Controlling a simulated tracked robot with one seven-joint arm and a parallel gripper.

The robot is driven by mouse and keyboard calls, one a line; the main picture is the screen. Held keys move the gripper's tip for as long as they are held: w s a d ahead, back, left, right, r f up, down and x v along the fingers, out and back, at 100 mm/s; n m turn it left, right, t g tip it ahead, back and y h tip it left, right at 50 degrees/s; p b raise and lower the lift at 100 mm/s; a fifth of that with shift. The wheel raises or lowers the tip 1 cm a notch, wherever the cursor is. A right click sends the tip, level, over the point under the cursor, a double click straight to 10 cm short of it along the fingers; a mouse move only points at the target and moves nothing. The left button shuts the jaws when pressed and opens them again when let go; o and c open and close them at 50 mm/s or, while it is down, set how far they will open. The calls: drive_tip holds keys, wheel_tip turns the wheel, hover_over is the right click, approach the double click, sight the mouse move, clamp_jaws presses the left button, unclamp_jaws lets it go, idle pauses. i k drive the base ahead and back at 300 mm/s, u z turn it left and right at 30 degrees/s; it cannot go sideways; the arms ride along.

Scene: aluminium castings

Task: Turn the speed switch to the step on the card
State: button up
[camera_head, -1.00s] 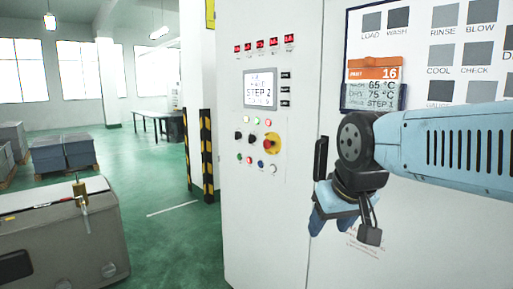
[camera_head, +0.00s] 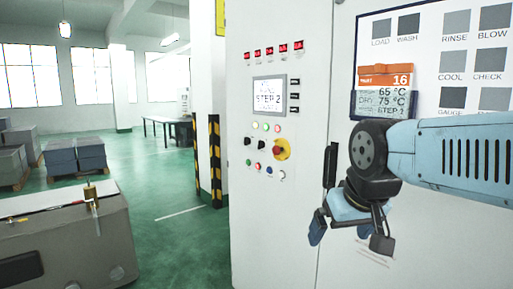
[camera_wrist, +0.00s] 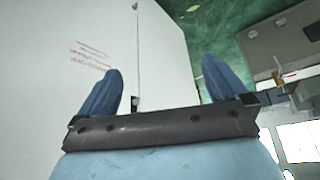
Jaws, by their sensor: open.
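A white control cabinet (camera_head: 275,230) carries a panel of knobs and buttons. Two small black knobs, the left one (camera_head: 247,142) and the right one (camera_head: 264,143), sit left of a red knob on a yellow plate (camera_head: 282,149). Which one is the speed switch I cannot tell. The screen (camera_head: 268,96) above reads STEP 2. An orange-topped card (camera_head: 385,90) shows 16, 65 °C and 75 °C; its step line is too blurred to read surely. My gripper (camera_head: 342,230) is open and empty, right of and below the knobs. The wrist view shows its blue fingers (camera_wrist: 162,72) apart.
Red displays (camera_head: 272,51) top the panel. A dark vertical handle (camera_head: 330,165) stands between the knobs and my arm. At left is a grey chest (camera_head: 80,245) with a brass fitting on top. Yellow-black posts (camera_head: 215,160) stand beside the cabinet. Green floor between is clear.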

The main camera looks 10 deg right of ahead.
sight(261, 144)
drive_tip(key=z, duration=1.25)
drive_tip(key=k, duration=1.05)
drive_tip(key=u, duration=1.1)
drive_tip(key=i, duration=1.65)
drive_tip(key=z, duration=0.05)
